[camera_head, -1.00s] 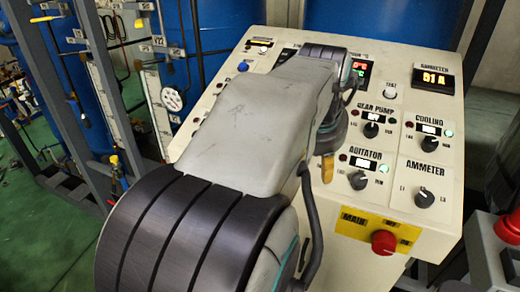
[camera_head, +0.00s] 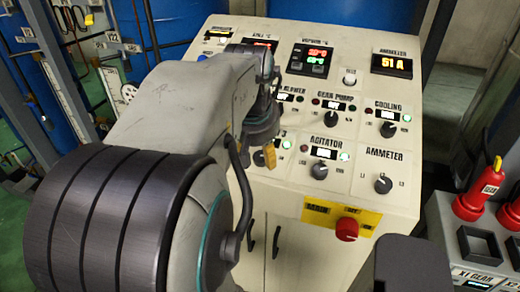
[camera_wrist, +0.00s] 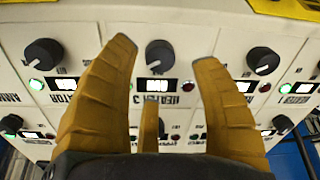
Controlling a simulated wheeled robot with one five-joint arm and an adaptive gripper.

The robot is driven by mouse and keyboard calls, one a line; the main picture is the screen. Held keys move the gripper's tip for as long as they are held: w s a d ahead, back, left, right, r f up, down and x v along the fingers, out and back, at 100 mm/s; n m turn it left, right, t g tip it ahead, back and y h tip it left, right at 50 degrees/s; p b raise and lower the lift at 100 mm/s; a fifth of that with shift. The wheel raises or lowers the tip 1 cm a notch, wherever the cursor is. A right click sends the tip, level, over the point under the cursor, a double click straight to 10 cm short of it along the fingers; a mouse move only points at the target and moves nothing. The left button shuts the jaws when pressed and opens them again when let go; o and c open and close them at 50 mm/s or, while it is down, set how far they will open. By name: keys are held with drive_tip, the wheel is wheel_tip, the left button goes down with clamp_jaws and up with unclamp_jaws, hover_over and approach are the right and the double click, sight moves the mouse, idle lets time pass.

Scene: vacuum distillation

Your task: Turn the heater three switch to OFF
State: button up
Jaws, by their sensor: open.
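The heater 3 switch (camera_wrist: 160,57) is a round black knob on the cream panel, with a small white mark. The wrist view shows the panel upside down, with the label HEATER 3 (camera_wrist: 165,99) and a lit display (camera_wrist: 156,85) below the knob. In the head view, my gripper (camera_head: 268,157) hangs by the heater 3 area, left of the agitator knob (camera_head: 320,170). A green light (camera_head: 287,144) is lit there. My arm hides much of the panel's left.
Other knobs flank heater 3 on both sides in the wrist view. The cooling knob (camera_head: 388,129) and ammeter knob (camera_head: 383,184) are at right. A red button (camera_head: 347,229) on a yellow plate sits lower down. Red-capped items (camera_head: 469,205) stand at far right.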

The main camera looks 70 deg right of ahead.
sight(261, 156)
drive_tip(key=shift+d+f+p, duration=0.3)
drive_tip(key=shift+f+p, duration=0.25)
drive_tip(key=shift+p, duration=0.05)
drive_tip(key=shift+x, duration=1.55)
drive_tip(key=shift+a, duration=0.1)
clamp_jaws()
